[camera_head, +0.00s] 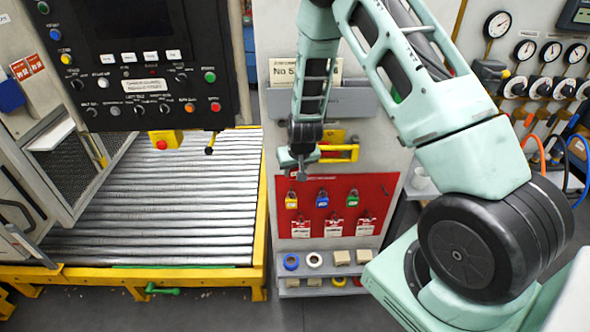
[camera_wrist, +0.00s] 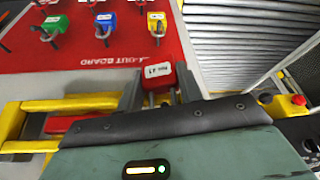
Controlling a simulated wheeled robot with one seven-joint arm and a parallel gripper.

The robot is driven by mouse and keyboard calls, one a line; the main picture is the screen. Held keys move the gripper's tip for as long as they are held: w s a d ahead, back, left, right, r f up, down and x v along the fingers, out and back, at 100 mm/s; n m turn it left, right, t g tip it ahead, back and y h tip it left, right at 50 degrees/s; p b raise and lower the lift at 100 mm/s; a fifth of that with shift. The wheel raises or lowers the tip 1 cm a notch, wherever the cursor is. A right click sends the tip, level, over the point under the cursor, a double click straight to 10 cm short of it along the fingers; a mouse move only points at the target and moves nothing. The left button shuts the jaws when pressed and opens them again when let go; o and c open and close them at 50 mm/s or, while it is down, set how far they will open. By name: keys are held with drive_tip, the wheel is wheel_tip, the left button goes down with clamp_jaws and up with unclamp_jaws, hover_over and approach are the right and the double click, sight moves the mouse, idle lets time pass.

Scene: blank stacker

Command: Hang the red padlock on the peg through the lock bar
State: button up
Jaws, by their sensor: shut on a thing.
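The red padlock (camera_wrist: 157,75) with a white label is between the fingers of my gripper (camera_wrist: 158,95) in the wrist view. My gripper is shut on it; its shackle is mostly hidden low between the fingers. In the head view my gripper (camera_head: 301,168) is above the red lockout board, left of the yellow lock bar (camera_head: 345,154); I cannot make out the padlock there. In the wrist view the yellow lock bar (camera_wrist: 60,103) lies left of the fingers, apart from the padlock, with a red part beside it. I cannot make out the peg clearly.
The red lockout board (camera_head: 377,192) holds blue, green and yellow padlocks below my gripper. A shelf (camera_head: 325,290) with rolls and blocks is beneath it. A roller conveyor (camera_head: 190,200) and control panel (camera_head: 140,65) stand to the left; gauges (camera_head: 498,25) are to the right.

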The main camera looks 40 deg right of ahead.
idle(0.3)
drive_tip(key=o, duration=1.1)
drive_tip(key=b+v, duration=0.2)
drive_tip(key=v, duration=1.5)
drive_tip(key=shift+r, duration=0.25)
drive_tip(key=shift+a, duration=0.1)
drive_tip(key=s+a+f+n+g+y+b, duration=0.1)
drive_tip(key=s+a+n+b, duration=0.15)
drive_tip(key=s+a, duration=0.45)
drive_tip(key=s+a+f+n+g+y+b, duration=0.1)
drive_tip(key=s+a+n+y+b, duration=0.15)
drive_tip(key=a, duration=0.85)
drive_tip(key=s+a+n+g+b, duration=0.1)
drive_tip(key=s+a+n, duration=0.2)
drive_tip(key=s, duration=0.5)
drive_tip(key=s+a+f+n+g+h+b, duration=0.1)
drive_tip(key=s+a+n+b, duration=0.1)
drive_tip(key=s, duration=0.6)
drive_tip(key=shift+a+n, duration=0.8)
drive_tip(key=shift+a, duration=0.35)
